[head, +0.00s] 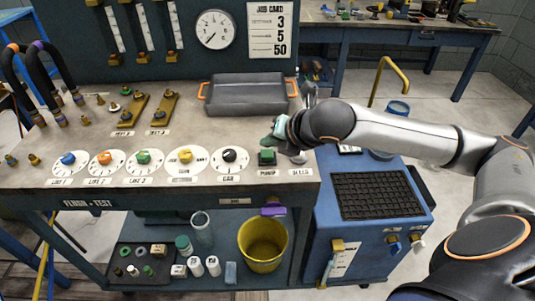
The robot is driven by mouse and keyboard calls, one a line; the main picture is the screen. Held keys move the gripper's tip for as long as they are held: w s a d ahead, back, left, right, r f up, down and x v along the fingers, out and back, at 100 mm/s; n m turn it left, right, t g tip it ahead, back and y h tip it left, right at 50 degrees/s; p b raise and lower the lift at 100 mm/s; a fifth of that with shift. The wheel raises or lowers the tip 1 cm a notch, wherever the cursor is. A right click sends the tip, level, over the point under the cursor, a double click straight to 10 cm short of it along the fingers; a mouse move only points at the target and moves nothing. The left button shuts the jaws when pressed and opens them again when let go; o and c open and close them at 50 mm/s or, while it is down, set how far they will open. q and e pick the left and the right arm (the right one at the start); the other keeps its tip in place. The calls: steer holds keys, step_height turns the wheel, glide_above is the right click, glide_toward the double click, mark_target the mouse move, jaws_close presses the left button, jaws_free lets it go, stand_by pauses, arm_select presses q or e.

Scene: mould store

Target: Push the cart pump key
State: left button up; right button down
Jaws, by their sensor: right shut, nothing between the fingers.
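The green square pump key (267,157) sits near the right front corner of the grey cart top (60,178), above a small label that appears to read PUMP. My right gripper (273,139) is shut and empty, just behind the key in the picture. Its arm comes in from the right. I cannot tell whether the fingertips touch the key. My left gripper is out of view.
Round dials, such as the black knob (229,156), line the front edge to the left. A grey tray (246,95) with orange handles stands behind the gripper. A blue unit with a black grille (376,196) stands below my right arm.

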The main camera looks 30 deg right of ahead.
stand_by(0.4)
steer(key=shift+f, duration=0.1)
steer(key=shift+f, duration=0.35)
stand_by(0.4)
